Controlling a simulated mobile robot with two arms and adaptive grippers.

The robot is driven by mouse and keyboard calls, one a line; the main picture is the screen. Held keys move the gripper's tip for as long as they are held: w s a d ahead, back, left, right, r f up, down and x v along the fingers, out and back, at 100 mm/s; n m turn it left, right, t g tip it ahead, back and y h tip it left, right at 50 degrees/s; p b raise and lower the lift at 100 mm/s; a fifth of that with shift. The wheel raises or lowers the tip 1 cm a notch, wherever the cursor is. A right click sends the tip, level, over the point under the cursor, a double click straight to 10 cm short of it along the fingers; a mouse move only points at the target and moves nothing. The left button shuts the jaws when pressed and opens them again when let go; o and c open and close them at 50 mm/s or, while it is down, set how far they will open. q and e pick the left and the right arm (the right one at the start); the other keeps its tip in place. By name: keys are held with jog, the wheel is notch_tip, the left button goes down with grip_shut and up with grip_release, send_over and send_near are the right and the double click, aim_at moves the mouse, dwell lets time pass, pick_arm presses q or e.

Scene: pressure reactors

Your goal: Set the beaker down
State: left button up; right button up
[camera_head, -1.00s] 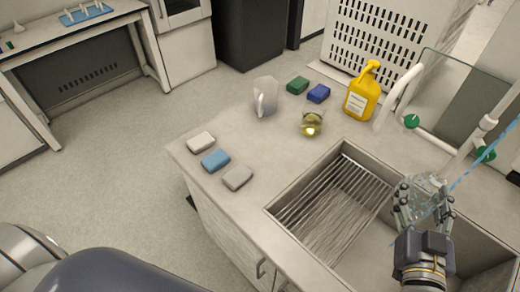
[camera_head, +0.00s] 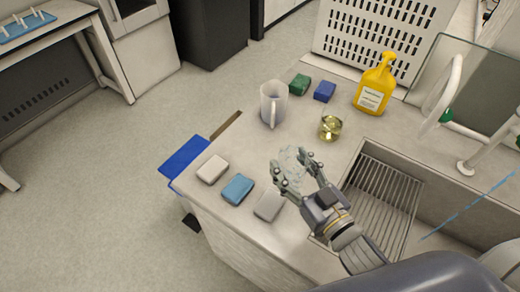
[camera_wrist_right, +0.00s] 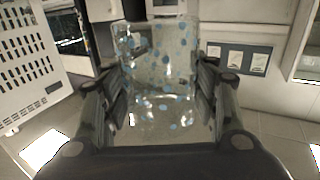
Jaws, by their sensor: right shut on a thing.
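My right gripper (camera_head: 296,176) is shut on a clear glass beaker (camera_head: 292,160), above the counter (camera_head: 242,148) to the left of the sink. In the right wrist view the beaker (camera_wrist_right: 162,75) sits between the fingers, with bluish spots or drops on its glass. Whether its base touches the counter cannot be told. My left gripper is not in view.
White (camera_head: 212,169), blue (camera_head: 238,189) and grey (camera_head: 269,205) sponges lie near the counter's front edge. A pitcher (camera_head: 273,103), a small beaker of yellow liquid (camera_head: 330,128), a yellow bottle (camera_head: 375,86) and green (camera_head: 300,84) and blue (camera_head: 325,91) sponges stand behind. The sink (camera_head: 385,195) is right.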

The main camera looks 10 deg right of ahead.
jog(key=f, duration=0.1)
jog(key=s+f+n+y, duration=0.1)
jog(key=s+f+g+y, duration=0.1)
jog(key=shift+s+a+f+n, duration=0.25)
jog(key=shift+a+f+n, duration=0.05)
jog(key=shift+a+n, duration=0.1)
jog(key=shift+s+d+f+n+g+y+b, duration=0.7)
jog(key=shift+s+d+f+n+g+y, duration=1)
jog(key=shift+s+d, duration=2.1)
jog(key=shift+t+y, duration=0.3)
jog(key=shift+y, duration=0.5)
jog(key=w, duration=1.3)
jog(key=shift+w+a+b, duration=0.1)
jog(key=shift+a+b, duration=0.05)
jog(key=shift+b, duration=0.25)
jog(key=shift+w+f, duration=0.1)
jog(key=shift+w, duration=0.55)
jog(key=shift+w+f, duration=0.15)
jog(key=shift+w, duration=0.1)
notch_tip(320, 180, down, 3)
jog(key=shift+f, duration=0.1)
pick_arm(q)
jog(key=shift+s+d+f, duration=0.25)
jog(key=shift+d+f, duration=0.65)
